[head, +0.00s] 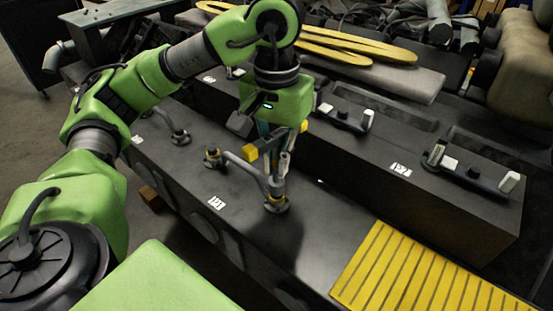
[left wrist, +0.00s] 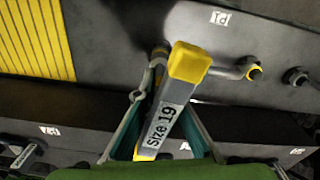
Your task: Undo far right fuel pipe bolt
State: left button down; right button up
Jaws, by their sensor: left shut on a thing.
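My left gripper (head: 272,150) is shut on a grey T-shaped wrench (left wrist: 168,112) with yellow ends, marked "Size 19". In the head view the wrench's crossbar (head: 268,143) is tilted and its shaft points down. The lower end meets the round fitting (head: 277,204) at the right end of a grey fuel pipe (head: 245,170). The bolt there is hidden under the wrench; I cannot tell how fully it is seated. The pipe's other end has a brass-coloured nut (head: 212,156). The pipe also shows in the left wrist view (left wrist: 228,72). My right gripper is out of view.
Another pipe (head: 180,135) stands farther left on the dark engine block (head: 250,250). A raised dark block (head: 450,215) with covers and light caps runs behind. A yellow ribbed mat (head: 420,275) lies at the front right. Long yellow parts (head: 360,45) lie at the back.

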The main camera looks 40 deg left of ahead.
pick_arm(q)
jog(key=shift+f+b, duration=0.4)
jog(key=shift+f, duration=0.25)
jog(key=n, duration=0.4)
jog(key=shift+r, duration=0.1)
jog(key=n, duration=0.5)
jog(key=shift+n+p, duration=0.3)
jog(key=shift+p, duration=0.1)
jog(key=n, duration=0.4)
jog(key=shift+r, duration=0.1)
jog(key=n, duration=0.5)
jog(key=shift+n+p, duration=0.35)
jog(key=shift+n, duration=0.05)
jog(key=c, duration=2.9)
grip_release()
jog(key=shift+r, duration=0.1)
grip_shut()
jog(key=shift+r+p, duration=1.55)
jog(key=shift+r, duration=0.1)
